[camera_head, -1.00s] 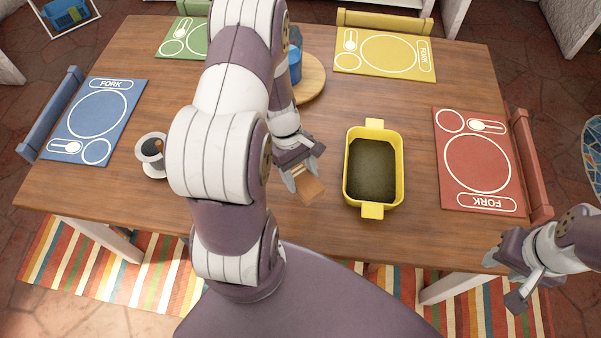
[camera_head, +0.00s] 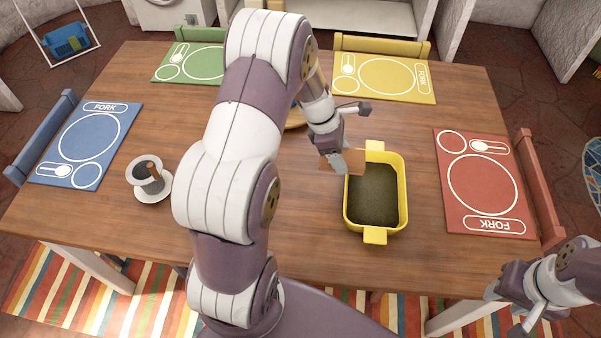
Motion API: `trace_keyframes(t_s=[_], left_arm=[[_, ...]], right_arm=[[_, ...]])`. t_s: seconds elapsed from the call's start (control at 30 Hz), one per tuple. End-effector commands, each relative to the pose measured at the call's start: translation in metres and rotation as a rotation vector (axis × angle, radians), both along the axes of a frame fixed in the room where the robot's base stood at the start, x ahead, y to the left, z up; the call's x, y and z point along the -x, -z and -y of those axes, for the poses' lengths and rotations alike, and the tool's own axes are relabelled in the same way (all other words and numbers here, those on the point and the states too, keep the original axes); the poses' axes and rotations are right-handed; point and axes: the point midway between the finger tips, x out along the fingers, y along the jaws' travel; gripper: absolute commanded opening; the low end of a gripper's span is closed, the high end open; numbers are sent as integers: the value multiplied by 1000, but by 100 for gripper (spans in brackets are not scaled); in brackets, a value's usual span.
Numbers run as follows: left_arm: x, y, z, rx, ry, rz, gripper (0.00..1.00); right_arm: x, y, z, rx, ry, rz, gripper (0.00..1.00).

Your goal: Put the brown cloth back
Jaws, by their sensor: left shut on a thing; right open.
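The brown cloth (camera_head: 356,160) is a small tan-brown piece held in my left gripper (camera_head: 334,166). The gripper is shut on it. The cloth shows at the upper left rim of the yellow pot (camera_head: 403,200), which has two handles and a dark greenish-brown inside. I cannot tell whether the cloth touches the rim. My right gripper (camera_head: 510,305) is open and empty at the lower right, off the table's front right corner.
On the wooden table (camera_head: 290,250) lie blue (camera_head: 70,170), green (camera_head: 165,72), yellow (camera_head: 425,92) and red (camera_head: 450,222) placemats. A cup (camera_head: 147,184) stands on a saucer (camera_head: 153,199) at left. My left arm hides the table's middle, including most of a round board (camera_head: 295,119).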

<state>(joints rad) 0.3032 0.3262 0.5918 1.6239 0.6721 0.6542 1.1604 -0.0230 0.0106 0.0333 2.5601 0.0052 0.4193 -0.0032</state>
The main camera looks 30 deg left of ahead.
Motion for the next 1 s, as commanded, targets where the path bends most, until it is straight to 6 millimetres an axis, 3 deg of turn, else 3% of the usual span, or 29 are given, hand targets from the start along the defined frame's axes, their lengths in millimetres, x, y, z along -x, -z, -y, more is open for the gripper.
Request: trace_keyframes(t_s=[0.2,0.4,0.57,0.77,1.0], left_arm=[[8,37,-61,1,-29,-4,35],[13,62,-103,0,-23,-3,35],[14,74,-111,2,-19,-3,35],[14,107,-110,0,-17,-3,35],[14,108,-110,-1,-17,-1,35]], right_arm=[[0,-1,0,0,0,0,43],[0,-2,0,0,0,0,43],[0,-3,0,0,0,0,43],[0,-3,0,0,0,0,43],[0,-2,0,0,0,0,43]])
